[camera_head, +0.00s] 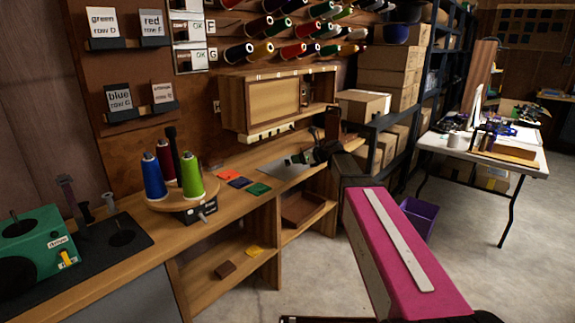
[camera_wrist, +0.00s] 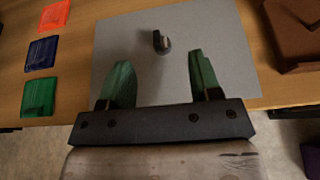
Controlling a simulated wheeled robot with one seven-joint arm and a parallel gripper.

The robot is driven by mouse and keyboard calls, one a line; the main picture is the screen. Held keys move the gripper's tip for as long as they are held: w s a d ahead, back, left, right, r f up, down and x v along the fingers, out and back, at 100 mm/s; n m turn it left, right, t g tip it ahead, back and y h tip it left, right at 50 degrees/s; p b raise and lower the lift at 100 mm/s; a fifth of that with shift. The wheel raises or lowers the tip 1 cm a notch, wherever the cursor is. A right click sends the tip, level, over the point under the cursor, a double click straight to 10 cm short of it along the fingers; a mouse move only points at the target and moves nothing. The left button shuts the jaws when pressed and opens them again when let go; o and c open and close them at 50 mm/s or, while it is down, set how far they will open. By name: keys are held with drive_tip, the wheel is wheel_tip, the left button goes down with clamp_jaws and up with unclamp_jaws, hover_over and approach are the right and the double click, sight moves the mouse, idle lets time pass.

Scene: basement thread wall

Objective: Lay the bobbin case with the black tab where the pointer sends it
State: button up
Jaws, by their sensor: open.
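A small dark bobbin case (camera_wrist: 161,41) with a metallic part lies on the grey mat (camera_wrist: 215,30) in the wrist view. Its tab cannot be made out clearly. My gripper (camera_wrist: 160,75) is open and empty, its two green fingers apart, with the case beyond the fingertips and between their lines. In the head view my gripper (camera_head: 303,158) hangs over the bench by the grey mat (camera_head: 280,169), and the case is not discernible. A green machine (camera_head: 38,250) with a yellow lever (camera_head: 68,259) stands at left. Which part is the pointer, I cannot tell.
Orange (camera_wrist: 55,15), blue (camera_wrist: 41,53) and green (camera_wrist: 38,97) flat squares lie left of the mat. A turntable (camera_head: 165,203) holds blue, red and green spools. Colour and row cards (camera_head: 103,22) hang on the wall. A wooden cabinet (camera_head: 270,101) overhangs the bench.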

sight(288, 163)
drive_tip(key=x, duration=0.7)
drive_tip(key=shift+w+a+f, duration=0.1)
drive_tip(key=shift+a+f, duration=0.05)
drive_tip(key=shift+f, duration=0.25)
clamp_jaws()
drive_tip(key=shift+r, duration=0.1)
